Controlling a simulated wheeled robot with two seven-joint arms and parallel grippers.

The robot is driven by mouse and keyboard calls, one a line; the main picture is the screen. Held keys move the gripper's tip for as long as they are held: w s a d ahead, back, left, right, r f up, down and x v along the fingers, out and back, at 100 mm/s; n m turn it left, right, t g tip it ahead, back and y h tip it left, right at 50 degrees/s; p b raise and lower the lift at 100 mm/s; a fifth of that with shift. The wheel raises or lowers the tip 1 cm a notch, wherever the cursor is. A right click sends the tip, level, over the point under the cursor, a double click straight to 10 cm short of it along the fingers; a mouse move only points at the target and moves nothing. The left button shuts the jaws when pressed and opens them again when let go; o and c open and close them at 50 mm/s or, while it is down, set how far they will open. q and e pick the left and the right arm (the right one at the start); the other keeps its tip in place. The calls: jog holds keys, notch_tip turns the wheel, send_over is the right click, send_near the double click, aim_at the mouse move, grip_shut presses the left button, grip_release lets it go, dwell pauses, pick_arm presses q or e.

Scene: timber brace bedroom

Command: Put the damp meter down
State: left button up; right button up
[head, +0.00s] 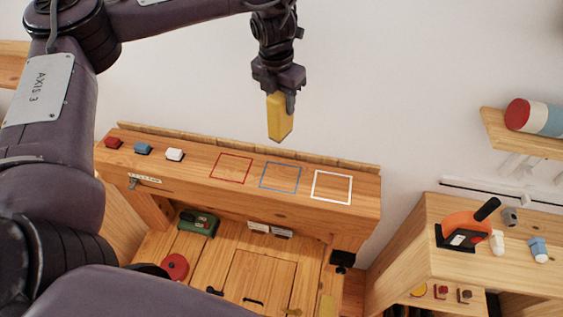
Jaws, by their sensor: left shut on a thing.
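My left gripper (280,93) hangs above the wooden bench, its fingers pointing down. It is shut on a yellow block-shaped thing, which I take to be the damp meter (279,120). The meter hangs upright in the air, apart from the bench top (200,158). In the picture it sits above the blue outlined square (280,177), with the red outlined square (231,168) to its left and the white outlined square (332,187) to its right. The three squares look empty. My right gripper is not in view.
A right-hand wooden unit (480,262) holds an orange-and-black tool (462,230) and small items. A shelf (525,137) bears a striped cylinder (530,116).

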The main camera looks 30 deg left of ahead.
pick_arm(q)
notch_tip(320, 180, down, 18)
jog(key=b, duration=0.3)
jog(key=shift+s+f, duration=0.1)
jog(key=shift+f, duration=0.15)
jog(key=o, duration=1.2)
